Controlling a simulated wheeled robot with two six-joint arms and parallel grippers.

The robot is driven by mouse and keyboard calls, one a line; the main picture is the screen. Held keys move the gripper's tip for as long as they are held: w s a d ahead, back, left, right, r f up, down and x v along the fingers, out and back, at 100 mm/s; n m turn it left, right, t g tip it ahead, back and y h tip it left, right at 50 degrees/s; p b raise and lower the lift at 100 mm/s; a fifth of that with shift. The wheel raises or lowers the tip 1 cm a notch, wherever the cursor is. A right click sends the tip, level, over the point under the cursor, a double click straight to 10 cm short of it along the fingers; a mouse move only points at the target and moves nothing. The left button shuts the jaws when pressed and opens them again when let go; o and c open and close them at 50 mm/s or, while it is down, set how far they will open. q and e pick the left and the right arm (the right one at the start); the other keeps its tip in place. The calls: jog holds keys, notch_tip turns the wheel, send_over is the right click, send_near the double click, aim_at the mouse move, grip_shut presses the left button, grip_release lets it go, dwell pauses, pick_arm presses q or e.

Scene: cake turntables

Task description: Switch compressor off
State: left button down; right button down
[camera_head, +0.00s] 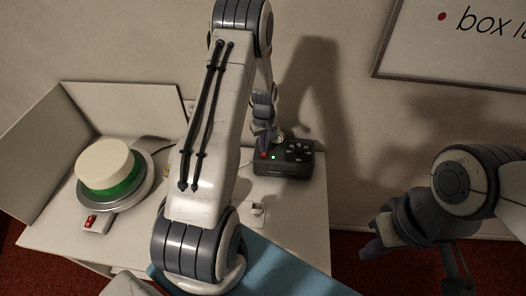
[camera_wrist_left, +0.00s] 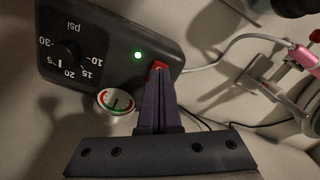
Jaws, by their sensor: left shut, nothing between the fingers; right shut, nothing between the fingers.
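The compressor is a dark box (camera_head: 284,164) on the white table near the wall, also large in the left wrist view (camera_wrist_left: 105,40). Its green light (camera_wrist_left: 138,55) is lit. Its red switch (camera_wrist_left: 160,65) is at the box's edge, partly covered by my fingertips. My left gripper (camera_head: 265,143) is shut and empty, its tips at the red switch; the wrist view shows the closed fingers (camera_wrist_left: 159,78) meeting it, and I cannot tell how hard they press. My right gripper (camera_head: 371,249) is shut and empty, off to the right, away from the table.
A turntable (camera_head: 136,196) with a green and white cake (camera_head: 105,164) stands at left, a red switch (camera_head: 90,221) on its base. White panels (camera_head: 40,140) stand behind it. A dial gauge (camera_wrist_left: 116,101) and a pink tool (camera_wrist_left: 300,60) show in the wrist view. A whiteboard (camera_head: 455,45) hangs right.

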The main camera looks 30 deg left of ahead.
pick_arm(q)
jog(key=shift+f+b, duration=0.7)
jog(key=shift+f, duration=0.25)
dwell(1.0)
jog(key=shift+r, duration=0.1)
jog(key=shift+r+p, duration=2.55)
jog(key=shift+r, duration=0.9)
